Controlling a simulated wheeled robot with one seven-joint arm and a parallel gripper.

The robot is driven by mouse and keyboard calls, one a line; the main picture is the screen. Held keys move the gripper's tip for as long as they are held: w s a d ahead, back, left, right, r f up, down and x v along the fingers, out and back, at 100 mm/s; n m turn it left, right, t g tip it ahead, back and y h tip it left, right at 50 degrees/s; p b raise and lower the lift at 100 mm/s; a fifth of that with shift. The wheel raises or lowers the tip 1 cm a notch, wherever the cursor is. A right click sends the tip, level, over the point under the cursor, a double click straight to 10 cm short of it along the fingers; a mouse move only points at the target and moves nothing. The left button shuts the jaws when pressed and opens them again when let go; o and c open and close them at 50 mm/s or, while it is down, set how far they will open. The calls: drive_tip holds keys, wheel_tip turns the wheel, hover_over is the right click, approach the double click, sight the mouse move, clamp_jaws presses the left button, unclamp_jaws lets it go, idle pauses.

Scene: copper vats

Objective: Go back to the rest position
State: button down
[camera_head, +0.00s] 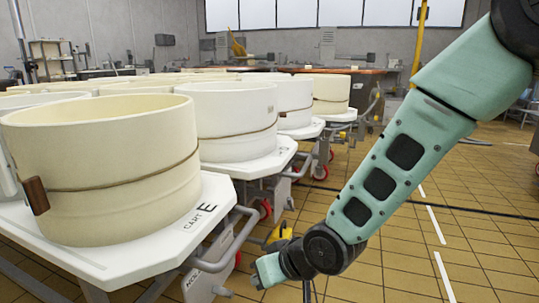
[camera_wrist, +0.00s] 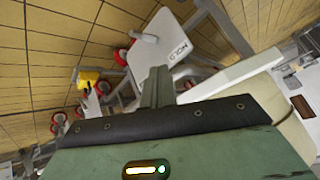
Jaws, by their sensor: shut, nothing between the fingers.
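My gripper (camera_wrist: 158,80) shows in the wrist view as grey fingers held together, with nothing between them. It is in the air, and a white cart with grey tube frame and red wheels appears beyond it. In the head view my green arm reaches down from the upper right to the lower middle, beside the carts. The gripper's fingers cannot be made out there.
A large cream vat (camera_head: 105,165) stands on a white cart marked E (camera_head: 195,225) at the left. A white vat (camera_head: 230,120) and several others stand behind it. Tiled floor (camera_head: 420,250) is open at right. A yellow post (camera_head: 419,45) stands behind my arm.

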drive_tip(key=s+d+r+n+g+h+p, duration=0.1)
drive_tip(key=s+d+r+g+h+p, duration=0.15)
drive_tip(key=s+d+r, duration=0.65)
drive_tip(key=s+d+r+g+h+p, duration=0.1)
drive_tip(key=s+d+r+g+h, duration=0.2)
drive_tip(key=s+d, duration=0.65)
wheel_tip(320, 180, up, 38)
drive_tip(key=s+a+p, duration=0.2)
drive_tip(key=p, duration=3.5)
drive_tip(key=shift+a+f+t+h+p, duration=0.25)
drive_tip(key=shift+a+t+h+p, duration=0.1)
drive_tip(key=shift+a+p, duration=0.05)
drive_tip(key=shift+s, duration=0.1)
